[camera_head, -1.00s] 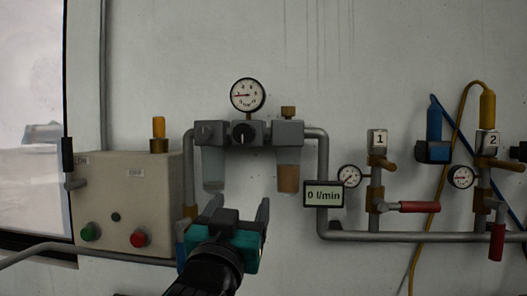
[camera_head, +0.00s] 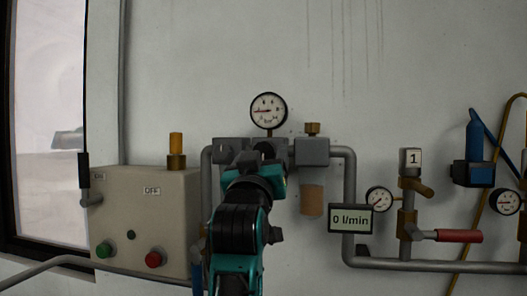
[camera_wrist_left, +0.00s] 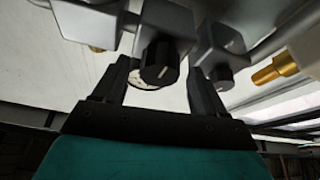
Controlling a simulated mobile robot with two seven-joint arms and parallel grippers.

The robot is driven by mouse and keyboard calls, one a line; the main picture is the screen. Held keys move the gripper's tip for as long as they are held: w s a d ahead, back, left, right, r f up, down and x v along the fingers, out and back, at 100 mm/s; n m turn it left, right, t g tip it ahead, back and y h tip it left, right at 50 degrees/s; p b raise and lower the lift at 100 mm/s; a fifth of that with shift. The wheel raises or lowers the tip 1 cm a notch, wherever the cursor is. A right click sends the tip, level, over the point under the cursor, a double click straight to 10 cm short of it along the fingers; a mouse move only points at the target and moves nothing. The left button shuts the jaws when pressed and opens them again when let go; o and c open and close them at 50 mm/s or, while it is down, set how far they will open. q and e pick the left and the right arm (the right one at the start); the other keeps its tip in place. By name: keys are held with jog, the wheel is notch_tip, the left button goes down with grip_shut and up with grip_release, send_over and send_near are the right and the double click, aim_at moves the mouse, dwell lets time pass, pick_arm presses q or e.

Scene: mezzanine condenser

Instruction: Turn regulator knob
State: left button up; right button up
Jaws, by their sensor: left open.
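The black regulator knob (camera_wrist_left: 160,62) with a white mark shows in the left wrist view, on the front of the grey middle block. My left gripper (camera_wrist_left: 162,72) is open, with one finger on each side of the knob in that view. I see gaps beside the knob; I cannot tell how deep it sits between the fingertips. In the head view my left gripper (camera_head: 255,160) is in front of the regulator block (camera_head: 268,144) and hides the knob. The round pressure gauge (camera_head: 268,110) stands above the block. My right gripper is not in view.
A beige box (camera_head: 150,215) with green and red buttons is on the left. A flow display (camera_head: 350,218) reads 0 l/min. Right of it are a pipe (camera_head: 430,264), a red-handled valve (camera_head: 455,236) and a blue fitting (camera_head: 474,150). A brown-bottomed bowl (camera_head: 312,199) hangs beside my gripper.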

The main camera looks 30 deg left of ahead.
pick_arm(q)
jog(key=shift+x, duration=0.75)
jog(key=shift+c, duration=0.2)
jog(key=c, duration=1)
jog(key=shift+m, duration=0.5)
jog(key=m+h, duration=0.2)
jog(key=m, duration=0.3)
jog(key=m+h, duration=0.3)
jog(key=m, duration=0.2)
jog(key=m+h, duration=0.2)
jog(key=m, duration=0.2)
jog(key=shift+a+m+h, duration=0.25)
jog(key=shift+m+h, duration=0.15)
jog(key=shift+m+g, duration=0.3)
